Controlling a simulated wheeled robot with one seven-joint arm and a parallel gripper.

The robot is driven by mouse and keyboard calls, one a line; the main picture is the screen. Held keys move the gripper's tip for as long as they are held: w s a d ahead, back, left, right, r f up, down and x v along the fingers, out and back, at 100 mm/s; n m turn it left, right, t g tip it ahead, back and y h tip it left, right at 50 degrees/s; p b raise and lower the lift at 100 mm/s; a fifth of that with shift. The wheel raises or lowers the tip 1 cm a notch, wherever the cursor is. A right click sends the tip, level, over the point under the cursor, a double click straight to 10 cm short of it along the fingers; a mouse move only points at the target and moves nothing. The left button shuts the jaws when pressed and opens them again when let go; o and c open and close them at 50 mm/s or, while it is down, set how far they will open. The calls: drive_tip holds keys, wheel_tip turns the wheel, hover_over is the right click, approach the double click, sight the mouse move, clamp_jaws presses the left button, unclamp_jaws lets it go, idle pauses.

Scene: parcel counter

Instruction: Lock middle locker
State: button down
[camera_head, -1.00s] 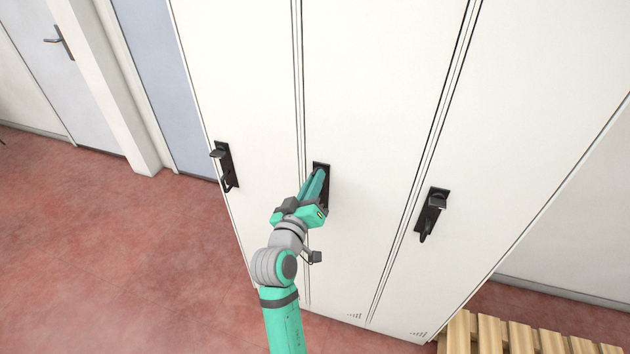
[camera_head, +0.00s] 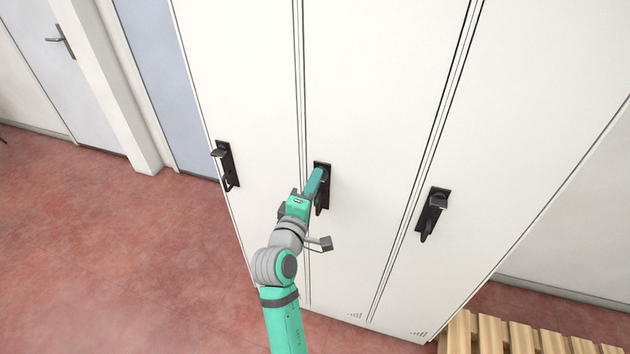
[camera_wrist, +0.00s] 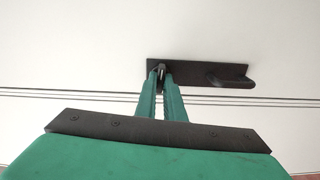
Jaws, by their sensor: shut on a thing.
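The middle locker (camera_head: 375,100) is a tall white door, closed flush with its neighbours. Its black lock plate (camera_head: 324,200) is partly hidden behind my gripper in the head view. In the wrist view the plate (camera_wrist: 195,70) lies sideways, with a pull handle (camera_wrist: 238,81) at its right end. My gripper (camera_head: 321,172) is at the top of the plate. Its green fingers (camera_wrist: 161,74) are shut on a small dark latch knob at the plate's left end in the wrist view. The fingers mostly cover the knob, so its exact angle is hard to tell.
The left locker's black lock (camera_head: 226,166) and the right locker's black lock (camera_head: 432,214) flank the middle one. A slatted wooden bench (camera_head: 515,338) stands at the lower right. Red floor (camera_head: 120,250) is open on the left.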

drive_tip(key=shift+w+n, duration=0.1)
drive_tip(key=shift+n, duration=0.6)
drive_tip(key=c, duration=1.9)
unclamp_jaws()
drive_tip(key=shift+a, duration=0.15)
drive_tip(key=shift+o, duration=0.2)
drive_tip(key=v, duration=1)
drive_tip(key=shift+s, duration=0.4)
drive_tip(key=shift+w, duration=0.1)
